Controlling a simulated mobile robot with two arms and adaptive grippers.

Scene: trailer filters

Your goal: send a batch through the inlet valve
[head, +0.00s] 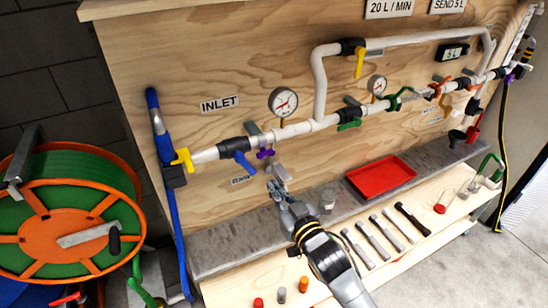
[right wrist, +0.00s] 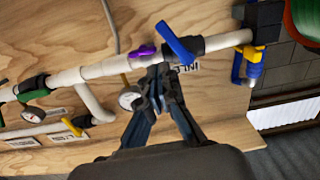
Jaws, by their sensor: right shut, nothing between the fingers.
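The INLET label (head: 220,103) is on the wooden board above the left end of a white pipe. Below it is a valve with a blue handle (head: 243,161), which also shows in the right wrist view (right wrist: 176,43). A yellow handle (head: 183,158) is at the pipe's left end by the blue hose. A small purple handle (head: 265,153) is just right of the blue one. My right gripper (head: 275,178) is shut and empty, in front of the board just below the purple handle. Whether it touches anything is unclear. My left gripper is out of view.
Signs read 20 L/MIN (head: 389,8) and SEND 5 L (head: 448,5); a display (head: 453,52) reads 5 L. Gauges, a bypass pipe and more coloured valves continue right. A red tray (head: 381,176) and tools are on the bench below. A hose reel (head: 62,232) is at left.

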